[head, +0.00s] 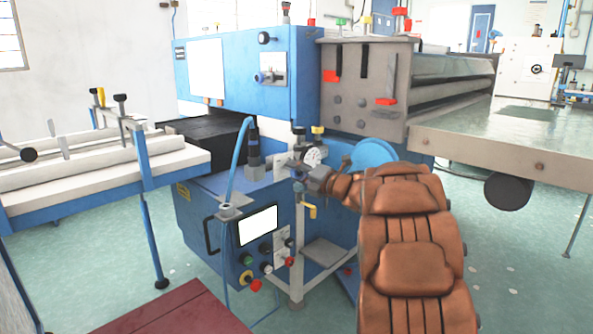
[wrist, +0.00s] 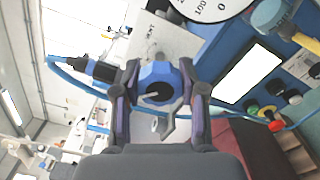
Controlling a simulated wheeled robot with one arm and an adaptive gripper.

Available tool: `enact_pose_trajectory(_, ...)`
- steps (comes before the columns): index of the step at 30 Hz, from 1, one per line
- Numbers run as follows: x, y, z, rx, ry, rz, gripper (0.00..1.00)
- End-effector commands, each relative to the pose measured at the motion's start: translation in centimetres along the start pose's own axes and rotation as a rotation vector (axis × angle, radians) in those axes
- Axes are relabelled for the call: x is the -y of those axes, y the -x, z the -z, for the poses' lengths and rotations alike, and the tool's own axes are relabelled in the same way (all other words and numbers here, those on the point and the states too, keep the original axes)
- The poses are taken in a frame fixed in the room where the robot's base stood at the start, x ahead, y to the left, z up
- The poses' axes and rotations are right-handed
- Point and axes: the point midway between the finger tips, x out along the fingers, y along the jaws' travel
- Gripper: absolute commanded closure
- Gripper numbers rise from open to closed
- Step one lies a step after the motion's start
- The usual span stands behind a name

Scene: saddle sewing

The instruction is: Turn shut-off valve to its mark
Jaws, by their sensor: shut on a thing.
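In the wrist view, the shut-off valve shows as a blue faceted knob (wrist: 158,78) with a dark round centre and a pale pointer-like bar. My gripper (wrist: 160,70) has one finger on each side of the knob and is shut on it. A grey hooked part (wrist: 166,124) shows between the fingers, below the knob. A pale plate (wrist: 165,38) with partly hidden lettering lies behind the knob; I cannot make out the valve's mark. In the head view, my gripper (head: 303,172) is at the machine's front, just below a round gauge (head: 313,156), and hides the valve.
A dial (wrist: 212,6) and a lit screen (wrist: 249,72) are close by in the wrist view. A roller table (head: 90,170) stands left.

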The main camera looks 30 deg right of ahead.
Motion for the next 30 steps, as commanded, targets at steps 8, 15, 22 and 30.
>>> enact_pose_trajectory(8, -0.46, -0.01, -0.28, -0.001, -0.186, 0.002, 0.93)
enact_pose_trajectory(15, -0.4, 0.0, -0.25, 0.0, -0.413, 0.006, 0.93)
enact_pose_trajectory(22, -0.53, 0.01, -0.24, -0.001, -0.631, 0.003, 0.93)
enact_pose_trajectory(30, -0.5, 0.0, -0.3, 0.001, -0.888, 0.004, 0.93)
